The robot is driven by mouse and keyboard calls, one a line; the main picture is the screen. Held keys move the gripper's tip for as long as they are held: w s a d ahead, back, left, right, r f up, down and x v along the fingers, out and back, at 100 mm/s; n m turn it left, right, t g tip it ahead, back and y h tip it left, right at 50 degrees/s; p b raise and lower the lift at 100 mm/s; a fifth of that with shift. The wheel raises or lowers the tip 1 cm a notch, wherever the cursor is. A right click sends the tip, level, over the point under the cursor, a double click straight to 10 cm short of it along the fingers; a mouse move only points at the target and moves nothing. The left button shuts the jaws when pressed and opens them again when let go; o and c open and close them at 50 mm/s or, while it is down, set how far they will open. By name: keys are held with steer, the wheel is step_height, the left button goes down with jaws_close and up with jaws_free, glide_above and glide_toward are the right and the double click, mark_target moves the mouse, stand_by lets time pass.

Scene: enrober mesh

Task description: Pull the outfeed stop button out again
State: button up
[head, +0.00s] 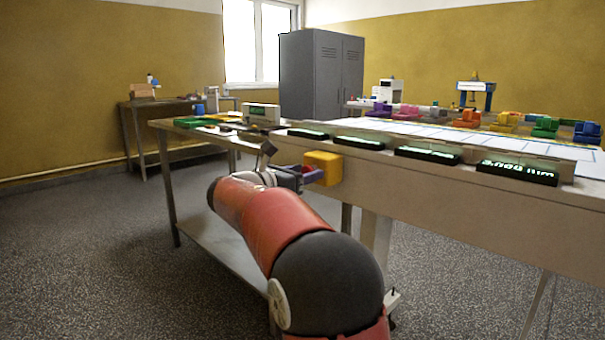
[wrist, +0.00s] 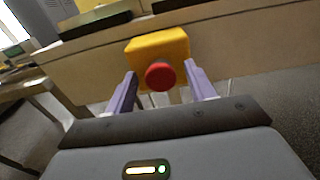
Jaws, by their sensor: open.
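The outfeed stop button is a red round knob (wrist: 160,76) on a yellow box (wrist: 158,46) fixed to the side of the long beige table. In the head view the yellow box (head: 323,168) shows on the table's side, and the red knob is hidden there. My gripper (wrist: 160,82) is open, its two purple fingers on either side of the red knob, with gaps between. In the head view my gripper (head: 312,174) is right in front of the yellow box. I cannot tell whether the fingertips reach past the knob, or whether the knob is pressed in.
The long beige table (head: 440,188) carries several black displays (head: 427,154) along its near edge. Coloured blocks (head: 467,119) stand along its far side. A grey metal cabinet (head: 321,76) stands behind. A side table (head: 131,110) is at the left wall. The floor at left is clear.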

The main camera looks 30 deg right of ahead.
jaws_close()
steer(key=shift+s+a+r+p, duration=0.1)
steer(key=shift+s+a+p, duration=0.05)
steer(key=shift+a+p, duration=0.35)
steer(key=shift+s+a, duration=0.1)
jaws_free()
steer(key=shift+a, duration=0.1)
steer(key=v, duration=0.8)
stand_by(0.4)
